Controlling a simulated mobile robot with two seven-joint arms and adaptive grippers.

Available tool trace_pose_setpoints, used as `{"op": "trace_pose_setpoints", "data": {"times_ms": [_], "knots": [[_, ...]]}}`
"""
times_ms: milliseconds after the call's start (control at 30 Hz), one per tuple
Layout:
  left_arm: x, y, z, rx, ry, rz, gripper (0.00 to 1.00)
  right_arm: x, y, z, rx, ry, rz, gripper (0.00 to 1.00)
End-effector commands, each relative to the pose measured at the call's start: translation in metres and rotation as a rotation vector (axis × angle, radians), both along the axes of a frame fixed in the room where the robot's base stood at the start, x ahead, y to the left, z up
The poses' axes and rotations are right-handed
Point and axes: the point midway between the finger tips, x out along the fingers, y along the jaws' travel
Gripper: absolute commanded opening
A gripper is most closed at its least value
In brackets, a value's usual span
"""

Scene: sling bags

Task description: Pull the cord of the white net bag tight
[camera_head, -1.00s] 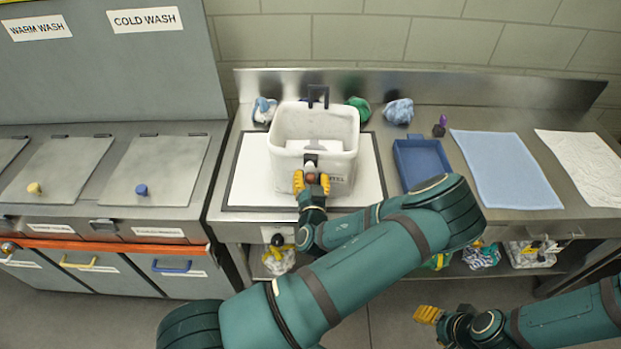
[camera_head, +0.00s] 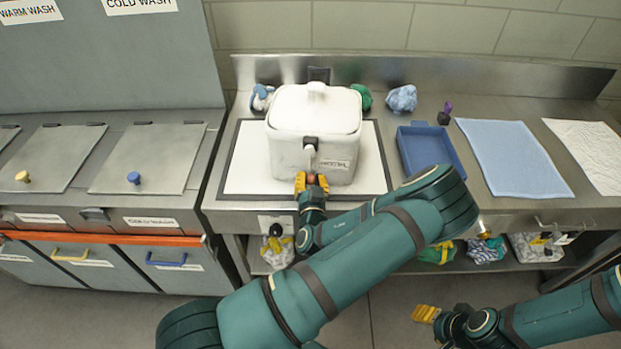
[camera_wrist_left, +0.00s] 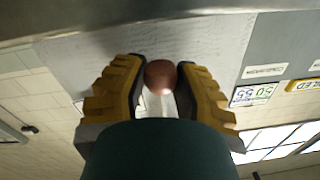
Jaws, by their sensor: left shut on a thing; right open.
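The white net bag (camera_head: 337,118) stands upright on a white board on the counter. Its top is drawn in flat, with a small gathered knob at the centre. A dark cord lock sits at the upper front wall, with a pale cord end below it. My left gripper (camera_head: 312,182) is in front of the bag, shut on a copper-brown ball (camera_wrist_left: 160,75), which shows between its yellow fingers in the left wrist view. The cord itself is mostly hidden. My right gripper (camera_head: 426,314) is open and empty, low at the right, away from the bag.
A blue tray (camera_head: 428,147) stands right of the board (camera_head: 245,182), with a blue cloth (camera_head: 513,157) and a white cloth (camera_head: 590,150) beyond. Crumpled cloths lie behind the bag, including a blue one (camera_head: 402,98). Lidded bins (camera_head: 152,160) stand at the left.

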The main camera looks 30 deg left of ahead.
Motion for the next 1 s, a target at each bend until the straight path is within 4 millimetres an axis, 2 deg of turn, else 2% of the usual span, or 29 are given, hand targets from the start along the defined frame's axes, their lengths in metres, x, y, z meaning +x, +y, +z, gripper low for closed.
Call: {"op": "trace_pose_setpoints", "data": {"times_ms": [67, 367, 400, 467, 833, 1000], "knots": [[0.0, 0.0, -0.007, -0.001, -0.001, 0.001, 0.0, 0.0, 0.0, -0.007, -0.001, -0.001, 0.0, 0.53], [0.0, 0.0, -0.005, -0.001, -0.001, 0.001, 0.0, 0.001, 0.001, -0.005, -0.001, -0.001, 0.0, 0.53], [0.0, 0.0, -0.005, 0.0, -0.002, 0.001, 0.42, 0.001, 0.001, -0.005, -0.001, -0.001, 0.0, 0.53], [0.0, 0.0, -0.005, 0.0, -0.002, 0.001, 0.62, 0.001, 0.001, -0.005, -0.001, -0.001, 0.0, 0.53], [-0.002, -0.002, -0.006, -0.001, 0.0, 0.0, 0.62, 0.0, 0.001, -0.005, -0.001, -0.002, 0.002, 0.53], [-0.019, -0.014, -0.006, -0.001, 0.002, 0.0, 0.62, 0.0, 0.001, -0.005, -0.001, -0.002, 0.002, 0.53]]}}
